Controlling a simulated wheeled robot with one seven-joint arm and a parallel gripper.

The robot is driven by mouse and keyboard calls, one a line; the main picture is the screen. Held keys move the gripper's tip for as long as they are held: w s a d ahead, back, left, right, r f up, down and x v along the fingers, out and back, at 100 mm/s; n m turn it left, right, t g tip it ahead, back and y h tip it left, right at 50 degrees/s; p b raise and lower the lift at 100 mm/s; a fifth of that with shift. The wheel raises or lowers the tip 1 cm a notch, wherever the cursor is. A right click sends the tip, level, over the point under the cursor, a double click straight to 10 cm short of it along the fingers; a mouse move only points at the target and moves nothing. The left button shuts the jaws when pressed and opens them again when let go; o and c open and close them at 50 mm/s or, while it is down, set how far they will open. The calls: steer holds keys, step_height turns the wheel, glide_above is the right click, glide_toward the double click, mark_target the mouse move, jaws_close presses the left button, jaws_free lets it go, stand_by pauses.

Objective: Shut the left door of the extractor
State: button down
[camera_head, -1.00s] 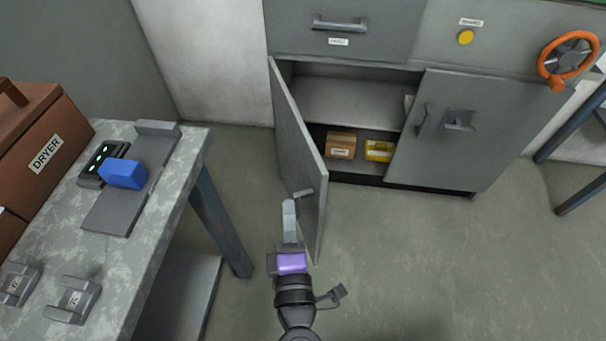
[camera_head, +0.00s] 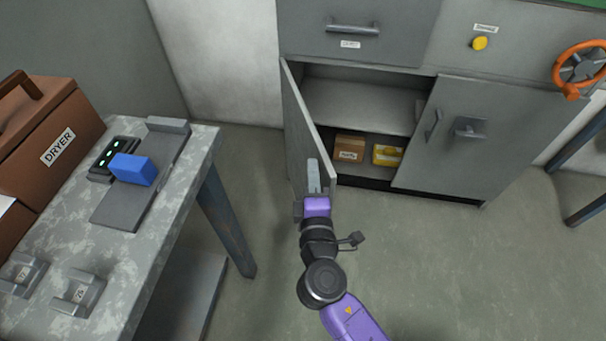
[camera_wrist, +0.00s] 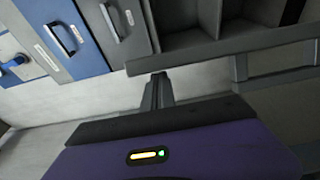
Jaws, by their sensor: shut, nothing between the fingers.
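The extractor is the grey cabinet with an open bay. Its left door (camera_head: 298,120) stands wide open, swung out from its left hinge toward me. Its right door (camera_head: 460,140) is shut. My gripper (camera_head: 313,163) is shut and empty, at the free edge of the left door. It overlaps that door and hides its lower outer part and handle. I cannot tell whether the fingers touch it. In the wrist view the closed fingers (camera_wrist: 158,88) point up the picture; a dark grey edge crosses just beyond them, and I cannot tell what it belongs to.
Inside the bay sit a brown box (camera_head: 349,149) and a yellow box (camera_head: 387,155). A worktable (camera_head: 165,222) with a blue block (camera_head: 133,169) and a brown dryer (camera_head: 50,135) stands at left. An orange handwheel (camera_head: 582,65) is at right. The floor before the right door is clear.

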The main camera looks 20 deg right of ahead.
steer(key=shift+d, duration=0.2)
steer(key=w+d+n+y+p, duration=0.15)
steer(key=d+p, duration=0.25)
steer(key=d, duration=0.8)
steer(key=w+d+p, duration=0.3)
steer(key=d+p, duration=0.2)
steer(key=d, duration=0.7)
steer(key=w+d+n+y+b, duration=0.1)
steer(key=w+d+y+b, duration=0.1)
steer(key=w+d+b, duration=0.5)
steer(key=shift+w+d+t+y, duration=0.4)
steer(key=shift+w+d, duration=2.05)
steer(key=shift+d, duration=1.65)
steer(key=shift+a, duration=0.1)
